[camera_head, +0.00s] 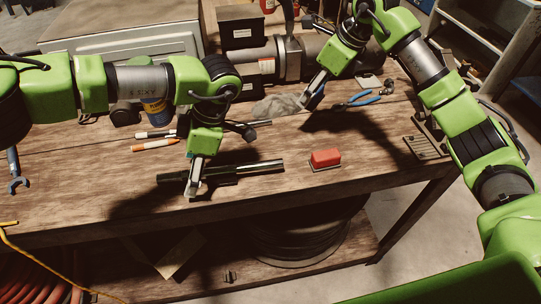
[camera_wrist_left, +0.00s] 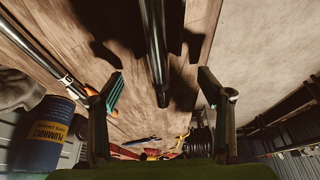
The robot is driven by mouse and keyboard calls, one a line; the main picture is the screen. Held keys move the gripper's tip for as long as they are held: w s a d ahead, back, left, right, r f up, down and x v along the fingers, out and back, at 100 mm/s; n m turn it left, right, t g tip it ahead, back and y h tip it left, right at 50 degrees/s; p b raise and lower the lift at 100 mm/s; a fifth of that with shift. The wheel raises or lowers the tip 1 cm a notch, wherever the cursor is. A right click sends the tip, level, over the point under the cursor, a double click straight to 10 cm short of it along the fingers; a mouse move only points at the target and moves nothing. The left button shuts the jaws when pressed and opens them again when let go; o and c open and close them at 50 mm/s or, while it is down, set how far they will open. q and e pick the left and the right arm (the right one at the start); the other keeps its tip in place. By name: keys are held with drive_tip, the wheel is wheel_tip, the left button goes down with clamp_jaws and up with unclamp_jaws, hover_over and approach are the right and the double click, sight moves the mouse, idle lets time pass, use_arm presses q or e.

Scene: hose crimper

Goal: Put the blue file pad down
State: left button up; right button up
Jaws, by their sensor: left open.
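I cannot make out a blue file pad in either view. My left gripper (camera_head: 192,190) is over the front of the workbench (camera_head: 100,190), at the left part of a dark metal rod (camera_head: 235,173). In the left wrist view its fingers are spread apart (camera_wrist_left: 160,92), with the rod (camera_wrist_left: 157,60) showing between them and no pad held. A teal strip shows on the inner side of one finger. My right gripper (camera_head: 310,97) is at the back of the bench, beside a grey rag (camera_head: 278,105). Its fingertips are too small to read.
A red block (camera_head: 326,157) lies right of the rod. A large cylindrical machine (camera_head: 290,58) stands behind. The bench's front edge is close to my left gripper.

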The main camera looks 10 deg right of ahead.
sight(303, 127)
drive_tip(key=shift+r, duration=0.15)
wheel_tip(303, 127, down, 10)
idle(0.6)
drive_tip(key=o, duration=1.3)
drive_tip(key=shift+s, duration=0.1)
drive_tip(key=v, duration=1.2)
